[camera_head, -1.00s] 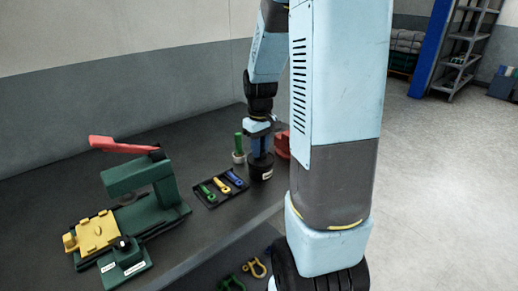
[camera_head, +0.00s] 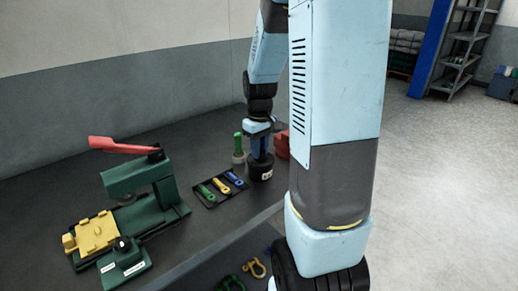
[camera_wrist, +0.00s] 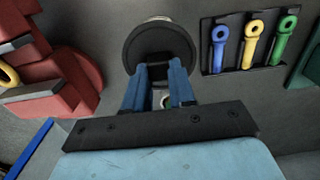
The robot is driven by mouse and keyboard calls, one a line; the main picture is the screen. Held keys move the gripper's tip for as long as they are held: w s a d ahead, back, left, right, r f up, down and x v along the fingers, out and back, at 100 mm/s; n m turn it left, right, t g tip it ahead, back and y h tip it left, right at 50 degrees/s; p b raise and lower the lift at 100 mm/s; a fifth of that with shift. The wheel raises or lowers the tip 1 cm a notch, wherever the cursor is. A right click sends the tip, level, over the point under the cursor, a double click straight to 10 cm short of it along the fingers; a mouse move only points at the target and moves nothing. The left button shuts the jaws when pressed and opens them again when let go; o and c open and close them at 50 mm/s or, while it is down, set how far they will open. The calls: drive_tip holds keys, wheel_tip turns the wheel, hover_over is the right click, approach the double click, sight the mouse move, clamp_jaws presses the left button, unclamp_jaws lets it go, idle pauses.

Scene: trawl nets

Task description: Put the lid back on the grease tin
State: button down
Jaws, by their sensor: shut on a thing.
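The grease tin (camera_head: 257,174) is a short black cylinder with a pale label, standing on the dark bench. My gripper (camera_head: 259,152) points down right above it. In the wrist view, its blue fingers (camera_wrist: 160,76) are shut on the dark block-shaped grip of a round dark lid (camera_wrist: 137,48). The lid covers the tin's top from above. A pale patch of the tin's side (camera_wrist: 158,18) shows past the lid's far edge. The lid looks level and at the tin's top, but I cannot tell whether it is fully seated. The seam is too small to see.
A tray (camera_head: 211,202) with green, yellow and blue tools lies left of the tin. A green-handled thing in a pale pot (camera_head: 238,157) stands close behind. A red object (camera_head: 282,144) is at the right. A green press with a red lever (camera_head: 144,178) stands farther left.

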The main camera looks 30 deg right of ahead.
idle(0.8)
drive_tip(key=shift+c, duration=1.9)
unclamp_jaws()
drive_tip(key=shift+r, duration=3.45)
clamp_jaws()
drive_tip(key=shift+f, duration=3.1)
